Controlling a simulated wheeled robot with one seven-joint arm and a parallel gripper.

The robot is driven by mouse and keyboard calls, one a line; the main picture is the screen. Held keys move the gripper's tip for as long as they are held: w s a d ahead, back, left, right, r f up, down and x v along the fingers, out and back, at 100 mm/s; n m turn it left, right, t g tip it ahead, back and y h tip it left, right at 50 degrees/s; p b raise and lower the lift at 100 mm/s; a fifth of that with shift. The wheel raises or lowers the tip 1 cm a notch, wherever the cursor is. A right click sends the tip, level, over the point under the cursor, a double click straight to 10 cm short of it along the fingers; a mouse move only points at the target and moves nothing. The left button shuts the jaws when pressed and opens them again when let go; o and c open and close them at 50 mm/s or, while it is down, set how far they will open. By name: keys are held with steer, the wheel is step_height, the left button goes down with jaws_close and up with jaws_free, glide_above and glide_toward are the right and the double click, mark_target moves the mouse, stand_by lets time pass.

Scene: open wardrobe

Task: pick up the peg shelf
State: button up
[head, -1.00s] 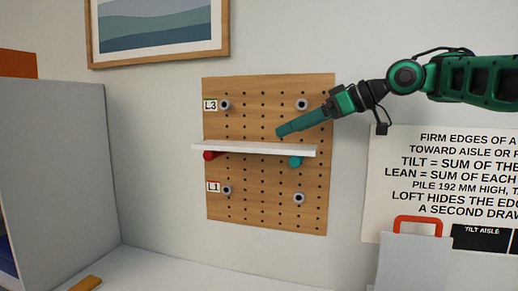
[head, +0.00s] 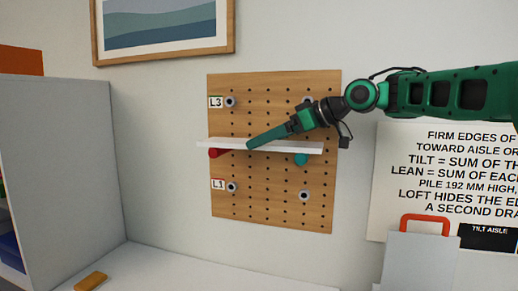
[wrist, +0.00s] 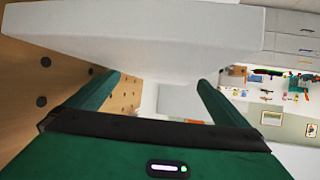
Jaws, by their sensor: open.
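The peg shelf (head: 217,143) is a white board mounted level across the middle of a wooden pegboard (head: 270,210). A red peg (head: 214,153) and a teal peg (head: 301,159) show under it. My gripper (head: 250,145) reaches in from the right, its fingertips at the shelf's front edge left of centre. In the wrist view the shelf (wrist: 150,40) fills the top, and my gripper (wrist: 160,80) is open, with one finger on each side of the picture. The shelf lies beyond or between the fingertips; I cannot tell whether they touch it.
Grey pegs (head: 231,102) and labels L3 and L1 (head: 218,184) sit on the pegboard. A grey cabinet (head: 65,180) stands left. A text sign (head: 440,180) and a grey item with a red handle (head: 425,225) are at right. A yellow block (head: 91,282) lies below.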

steer(key=shift+w+a+f, duration=0.15)
steer(key=shift+a, duration=0.1)
steer(key=shift+c, duration=0.6)
steer(key=c, duration=1)
